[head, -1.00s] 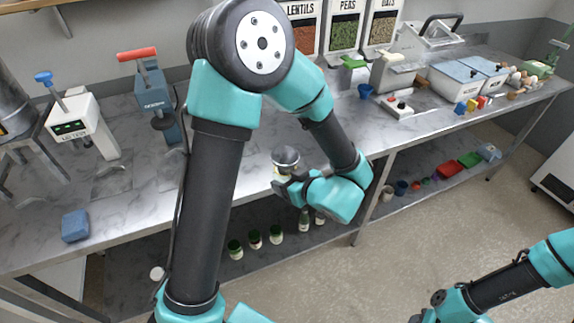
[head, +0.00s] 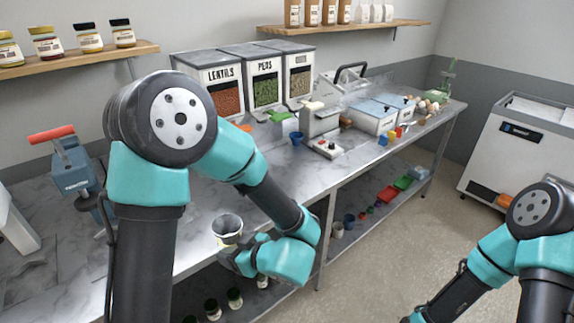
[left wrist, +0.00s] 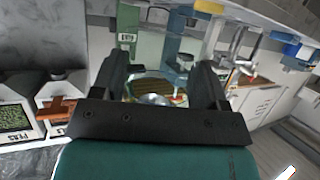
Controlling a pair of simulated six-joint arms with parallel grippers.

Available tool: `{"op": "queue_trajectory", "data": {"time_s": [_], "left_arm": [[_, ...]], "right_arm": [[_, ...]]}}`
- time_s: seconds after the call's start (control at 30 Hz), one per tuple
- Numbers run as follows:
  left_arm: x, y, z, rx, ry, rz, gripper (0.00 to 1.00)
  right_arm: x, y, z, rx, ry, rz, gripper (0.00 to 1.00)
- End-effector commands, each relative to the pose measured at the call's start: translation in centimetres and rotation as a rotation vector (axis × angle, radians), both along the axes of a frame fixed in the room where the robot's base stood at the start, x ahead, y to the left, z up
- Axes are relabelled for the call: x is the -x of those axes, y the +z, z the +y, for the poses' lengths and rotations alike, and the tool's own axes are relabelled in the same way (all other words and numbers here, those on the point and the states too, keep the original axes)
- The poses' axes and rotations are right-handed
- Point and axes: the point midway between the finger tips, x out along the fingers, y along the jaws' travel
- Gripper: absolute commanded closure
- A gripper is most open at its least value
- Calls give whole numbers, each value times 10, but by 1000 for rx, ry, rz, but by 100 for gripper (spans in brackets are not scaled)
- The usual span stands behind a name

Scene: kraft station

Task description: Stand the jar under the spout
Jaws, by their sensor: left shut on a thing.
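The jar (head: 227,224) is small, with a grey round rim, and looks upright in the head view. My left gripper (head: 230,243) is shut on it, near the front edge of the steel counter. In the left wrist view, part of the jar (left wrist: 155,99) shows between the dark fingers of my left gripper (left wrist: 165,85). Dispenser bins labelled LENTILS (head: 224,90) and PEAS (head: 267,85) stand at the back of the counter, apart from the jar. I cannot tell which spout is meant. My right arm is at the lower right, with its gripper out of frame.
A blue press with a red handle (head: 75,178) stands at the left. Lidded jars (head: 212,308) are on the lower shelf. Marble counter (head: 205,200) beside the jar is clear.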

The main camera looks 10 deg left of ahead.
Motion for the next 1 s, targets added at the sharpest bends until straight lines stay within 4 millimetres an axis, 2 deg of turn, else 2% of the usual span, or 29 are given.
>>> {"op": "queue_trajectory", "data": {"time_s": [0.17,0.37,0.7,1.0], "left_arm": [[-9,-8,-5,0,-26,1,61],[-36,-35,-23,-1,-111,2,61],[-93,-102,-75,-1,-316,3,61],[-129,-161,-114,-1,-482,3,61]], "right_arm": [[0,0,0,0,0,0,57],[0,0,0,0,0,0,57],[0,0,0,0,0,0,57],[0,0,0,0,0,0,57]]}}
